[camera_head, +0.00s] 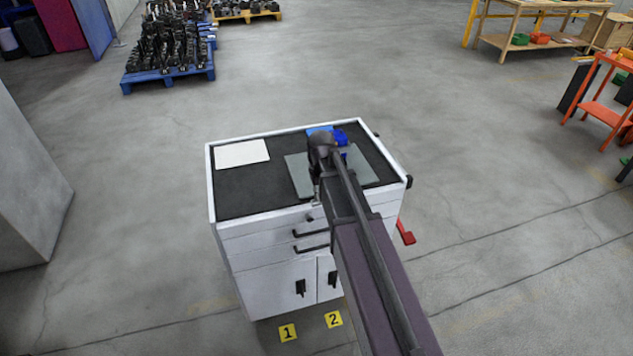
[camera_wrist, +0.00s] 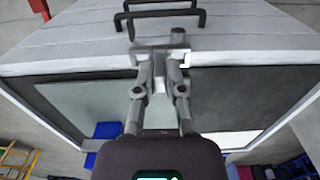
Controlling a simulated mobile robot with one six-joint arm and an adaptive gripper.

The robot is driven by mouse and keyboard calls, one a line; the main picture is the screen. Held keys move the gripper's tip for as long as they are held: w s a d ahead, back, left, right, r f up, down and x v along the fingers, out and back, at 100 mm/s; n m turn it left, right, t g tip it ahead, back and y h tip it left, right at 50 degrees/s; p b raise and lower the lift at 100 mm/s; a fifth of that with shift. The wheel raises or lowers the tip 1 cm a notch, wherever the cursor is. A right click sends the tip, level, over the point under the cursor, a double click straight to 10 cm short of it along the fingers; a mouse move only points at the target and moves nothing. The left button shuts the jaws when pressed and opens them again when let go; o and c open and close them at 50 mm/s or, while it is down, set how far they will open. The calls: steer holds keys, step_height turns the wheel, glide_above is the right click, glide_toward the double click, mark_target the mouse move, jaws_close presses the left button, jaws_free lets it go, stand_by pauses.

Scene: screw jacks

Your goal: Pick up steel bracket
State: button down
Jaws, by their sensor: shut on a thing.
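The steel bracket (camera_wrist: 178,50) is a grey metal piece with a flat plate and a raised end. It shows in the wrist view in front of the cabinet's drawer side. My gripper (camera_wrist: 159,66) is shut on it, with both fingers close together at the bracket. In the head view my gripper (camera_head: 317,192) is near the front edge of the cabinet top, partly hidden by my own arm. The bracket is too small there to make out clearly. I cannot tell how far it is above the top.
The white cabinet (camera_head: 265,241) has a dark top with a raised rim. A grey-green plate (camera_head: 298,171), a white sheet (camera_head: 241,153) and blue items (camera_head: 340,137) lie on it. Black drawer handles (camera_head: 311,248) stick out in front. Open floor surrounds the cabinet.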

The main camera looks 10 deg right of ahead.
steer(key=s, duration=0.3)
steer(key=shift+s+r, duration=0.15)
steer(key=shift+s, duration=0.15)
stand_by(0.7)
